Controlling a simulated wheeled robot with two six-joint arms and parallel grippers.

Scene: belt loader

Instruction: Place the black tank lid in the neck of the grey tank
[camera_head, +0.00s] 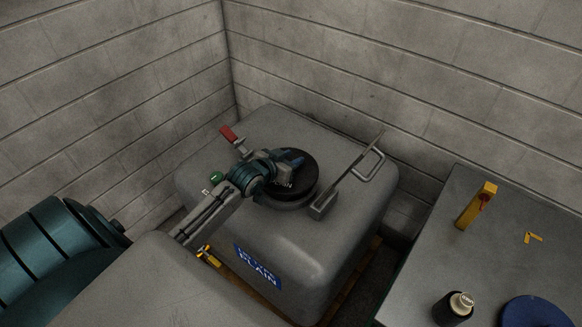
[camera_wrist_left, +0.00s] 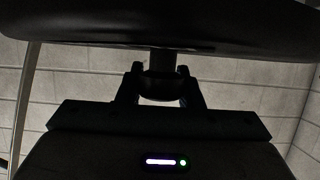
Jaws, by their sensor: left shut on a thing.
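The grey tank (camera_head: 330,245) stands in the corner of the walls with a blue label on its front. The round black tank lid (camera_head: 305,181) is over the tank's neck (camera_head: 290,205) on top; whether it is seated in the neck or just above it I cannot tell. My left gripper (camera_head: 290,160) is at the lid's upper left side and shut on it. In the left wrist view the gripper (camera_wrist_left: 160,88) is closed around a short dark stem under the wide dark underside or rim of the lid (camera_wrist_left: 160,30). My right gripper is not in view.
A metal handle bar with a grey block (camera_head: 323,205) stands on the tank right of the lid. A red-handled part (camera_head: 229,134) is at its back left.

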